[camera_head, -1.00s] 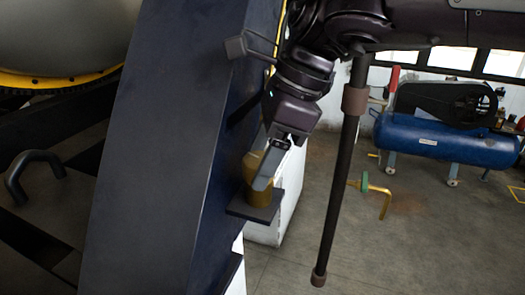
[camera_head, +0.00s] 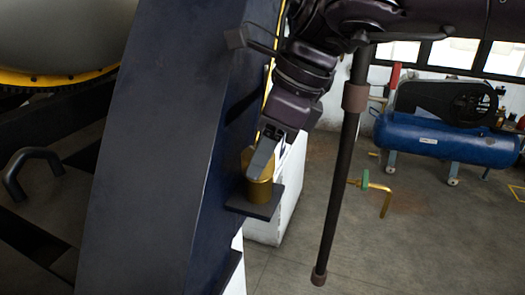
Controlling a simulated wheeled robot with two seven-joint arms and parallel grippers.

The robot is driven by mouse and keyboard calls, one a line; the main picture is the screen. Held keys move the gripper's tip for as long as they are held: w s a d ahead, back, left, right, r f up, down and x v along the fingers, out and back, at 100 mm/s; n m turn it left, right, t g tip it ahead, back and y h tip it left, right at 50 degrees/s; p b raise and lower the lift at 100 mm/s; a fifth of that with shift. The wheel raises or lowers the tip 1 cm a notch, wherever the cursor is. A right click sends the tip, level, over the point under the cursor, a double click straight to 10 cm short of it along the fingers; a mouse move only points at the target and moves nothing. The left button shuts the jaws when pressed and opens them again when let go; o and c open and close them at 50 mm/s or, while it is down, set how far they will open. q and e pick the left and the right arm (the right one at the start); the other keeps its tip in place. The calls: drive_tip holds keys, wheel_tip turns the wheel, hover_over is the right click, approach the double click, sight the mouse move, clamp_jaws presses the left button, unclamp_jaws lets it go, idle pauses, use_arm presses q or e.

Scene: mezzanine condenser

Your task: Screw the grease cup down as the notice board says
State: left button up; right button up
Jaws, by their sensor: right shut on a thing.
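The brass grease cup (camera_head: 259,191) stands upright on a small dark bracket plate (camera_head: 256,204) that sticks out from the dark blue upright. My right gripper (camera_head: 261,165) comes down from above and is shut on the grease cup. One finger shows in front of the cup; the other is hidden. The cup's threads cannot be seen. The notice board is not in view. My left gripper is not in view.
The broad dark blue upright (camera_head: 165,150) fills the middle left, close to my right gripper. A white block (camera_head: 281,215) stands behind the bracket. A blue compressor tank (camera_head: 445,140) and a bent brass pipe with a green part (camera_head: 386,203) are farther right.

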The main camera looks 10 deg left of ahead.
drive_tip(key=m+t, duration=0.1)
drive_tip(key=m, duration=0.1)
drive_tip(key=shift+s+m, duration=0.1)
drive_tip(key=shift+m, duration=0.3)
drive_tip(key=m+t, duration=0.1)
drive_tip(key=m, duration=0.1)
drive_tip(key=shift+m, duration=0.4)
drive_tip(key=m+t+h, duration=0.1)
drive_tip(key=m, duration=0.1)
drive_tip(key=m+h, duration=0.1)
drive_tip(key=m, duration=0.2)
drive_tip(key=shift+s+a+r+m+t+p, duration=0.1)
drive_tip(key=shift+s+a+m+t+p, duration=0.1)
drive_tip(key=shift+m+t+p, duration=0.15)
drive_tip(key=o, duration=1)
drive_tip(key=shift+d, duration=0.1)
